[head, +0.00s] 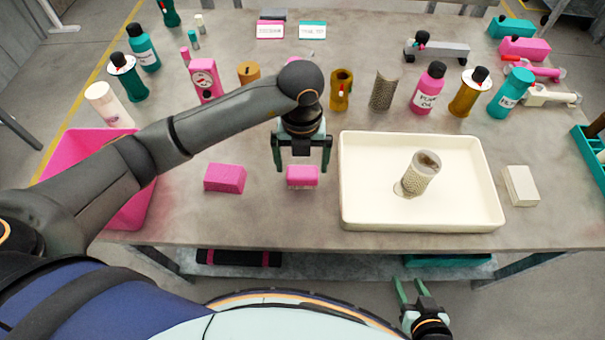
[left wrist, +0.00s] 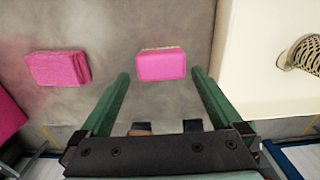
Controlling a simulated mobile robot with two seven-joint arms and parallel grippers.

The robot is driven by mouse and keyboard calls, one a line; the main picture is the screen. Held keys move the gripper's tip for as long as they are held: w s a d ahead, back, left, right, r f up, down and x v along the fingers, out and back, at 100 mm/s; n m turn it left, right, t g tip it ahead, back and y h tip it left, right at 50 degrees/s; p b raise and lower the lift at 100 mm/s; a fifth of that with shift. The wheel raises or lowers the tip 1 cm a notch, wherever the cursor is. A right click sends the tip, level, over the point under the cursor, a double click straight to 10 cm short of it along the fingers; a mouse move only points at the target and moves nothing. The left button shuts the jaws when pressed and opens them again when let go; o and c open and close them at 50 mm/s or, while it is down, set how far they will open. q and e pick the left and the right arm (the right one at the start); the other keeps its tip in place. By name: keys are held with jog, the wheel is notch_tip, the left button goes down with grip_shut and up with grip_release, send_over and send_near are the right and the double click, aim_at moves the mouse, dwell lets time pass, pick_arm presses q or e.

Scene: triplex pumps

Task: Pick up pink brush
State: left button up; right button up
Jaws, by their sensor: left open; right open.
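The pink brush (head: 302,177) lies on the grey table between a pink block and the white tray. A pale bristle edge shows along it; in the left wrist view the brush (left wrist: 161,66) appears between the fingers. My left gripper (head: 302,162) is open and pointing down above the brush, its fingers on either side of it in the picture. I cannot tell the height left between them; no grip is seen. My right gripper (head: 411,290) is open and empty, below the table's front edge.
A plain pink block (head: 225,178) lies left of the brush, with a pink bin (head: 62,152) further left. The white tray (head: 360,216) on the right holds a perforated metal cylinder (head: 421,172). A white block (head: 520,186) lies right of it. Several bottles stand behind.

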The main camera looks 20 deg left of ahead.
aim_at(302, 172)
pick_arm(q)
notch_tip(302, 172, down, 4)
jog(key=shift+w+f, duration=0.1)
jog(key=shift+w, duration=0.05)
jog(key=shift+c, duration=0.4)
jog(key=c, duration=1)
